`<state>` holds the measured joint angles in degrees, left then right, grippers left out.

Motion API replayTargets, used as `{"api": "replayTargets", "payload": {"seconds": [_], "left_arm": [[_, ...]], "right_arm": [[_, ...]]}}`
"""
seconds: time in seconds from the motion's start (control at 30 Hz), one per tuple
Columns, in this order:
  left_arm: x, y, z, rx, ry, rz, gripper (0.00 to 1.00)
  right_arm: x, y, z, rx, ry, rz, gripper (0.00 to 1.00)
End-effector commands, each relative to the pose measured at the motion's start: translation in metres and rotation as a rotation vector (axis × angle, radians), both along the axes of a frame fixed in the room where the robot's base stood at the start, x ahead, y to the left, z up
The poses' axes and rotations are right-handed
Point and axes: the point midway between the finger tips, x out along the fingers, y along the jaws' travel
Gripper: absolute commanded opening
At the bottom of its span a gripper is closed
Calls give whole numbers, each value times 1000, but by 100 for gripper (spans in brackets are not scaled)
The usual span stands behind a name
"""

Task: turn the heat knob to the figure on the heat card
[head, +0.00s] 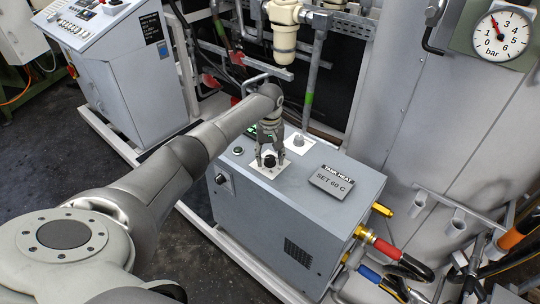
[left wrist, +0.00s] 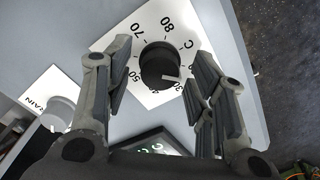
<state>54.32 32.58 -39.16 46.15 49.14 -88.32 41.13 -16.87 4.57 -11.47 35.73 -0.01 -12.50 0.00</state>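The heat knob (head: 270,160) is black and sits on a white dial plate on top of the grey heater box (head: 300,210). It shows larger in the left wrist view (left wrist: 159,62), where its white mark points to the lower right, toward the 30 end of the scale. Readable figures include 50, 70 and 80. The heat card (head: 332,183) reads "TANK HEAT SET 60 C". My left gripper (head: 268,158) points down over the knob; in the left wrist view its fingers (left wrist: 160,85) are apart, one on each side of the knob. I cannot tell whether they touch it. My right gripper is out of view.
A green-lit display (left wrist: 155,147) lies close to the dial. Hoses with red and blue fittings (head: 388,247) leave the box's right side. A pressure gauge (head: 502,35) is at the upper right.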

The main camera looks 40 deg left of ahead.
Motion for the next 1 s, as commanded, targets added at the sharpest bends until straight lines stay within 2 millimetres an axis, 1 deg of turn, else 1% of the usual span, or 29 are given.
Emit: {"api": "replayTargets", "payload": {"seconds": [0.03, 0.3, 0.33, 0.53, 0.67, 0.87, 1.0], "left_arm": [[0, 0, 0, 0, 0, 0, 42], [0, 0, 0, 0, 0, 0, 7], [0, 0, 0, 0, 0, 0, 5], [0, 0, 1, -1, 1, -14, 5], [0, 0, 1, -1, 2, -53, 5], [0, -1, 1, -2, 2, -176, 5], [0, -1, 2, -3, 2, -298, 5]], "right_arm": [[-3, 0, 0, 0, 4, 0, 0], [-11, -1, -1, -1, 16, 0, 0], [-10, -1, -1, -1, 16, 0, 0], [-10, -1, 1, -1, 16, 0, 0], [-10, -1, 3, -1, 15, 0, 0], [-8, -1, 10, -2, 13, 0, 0], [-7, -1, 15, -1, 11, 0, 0]]}}
